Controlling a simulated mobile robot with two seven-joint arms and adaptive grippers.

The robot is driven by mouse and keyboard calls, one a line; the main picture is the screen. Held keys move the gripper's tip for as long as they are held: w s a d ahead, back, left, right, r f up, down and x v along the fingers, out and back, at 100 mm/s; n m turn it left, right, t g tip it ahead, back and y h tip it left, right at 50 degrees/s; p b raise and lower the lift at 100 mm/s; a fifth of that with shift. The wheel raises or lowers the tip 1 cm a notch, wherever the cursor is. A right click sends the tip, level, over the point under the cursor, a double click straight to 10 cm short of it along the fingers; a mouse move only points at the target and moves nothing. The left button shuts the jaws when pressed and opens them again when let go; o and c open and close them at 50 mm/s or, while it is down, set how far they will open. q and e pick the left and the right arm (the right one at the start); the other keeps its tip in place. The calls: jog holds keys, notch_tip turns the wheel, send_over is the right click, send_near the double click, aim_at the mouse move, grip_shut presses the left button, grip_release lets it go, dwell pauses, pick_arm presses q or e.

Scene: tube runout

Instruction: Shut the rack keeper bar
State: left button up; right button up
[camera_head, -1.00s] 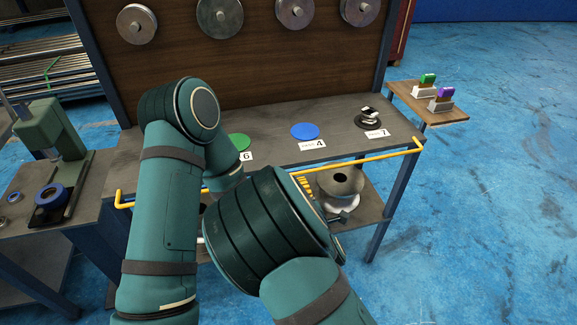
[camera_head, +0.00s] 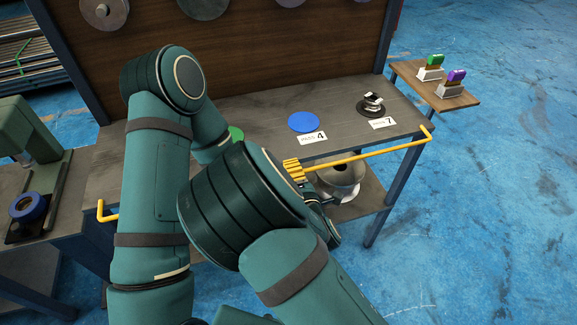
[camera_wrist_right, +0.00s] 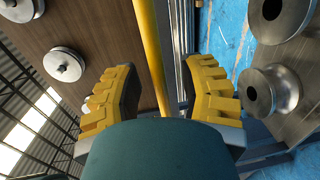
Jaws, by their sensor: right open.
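The yellow keeper bar (camera_head: 370,154) runs along the front edge of the rack's worktop, with a bent end at each side. My teal arm hides its middle-left part. My right gripper (camera_head: 293,170) is at the bar, its ridged yellow finger pads partly hidden behind my arm. In the right wrist view the gripper (camera_wrist_right: 160,75) is open, and the bar (camera_wrist_right: 150,40) passes between the two fingers with a gap on each side. My left gripper does not show.
The worktop (camera_head: 262,108) carries a blue disc (camera_head: 304,122), a partly hidden green disc and a dark round stand (camera_head: 371,106) with small parts. A metal spool (camera_head: 340,178) sits on the lower shelf. A green press (camera_head: 28,135) stands left. A small side table (camera_head: 410,75) stands right.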

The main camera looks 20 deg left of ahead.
jog(key=shift+c, duration=0.4)
grip_shut()
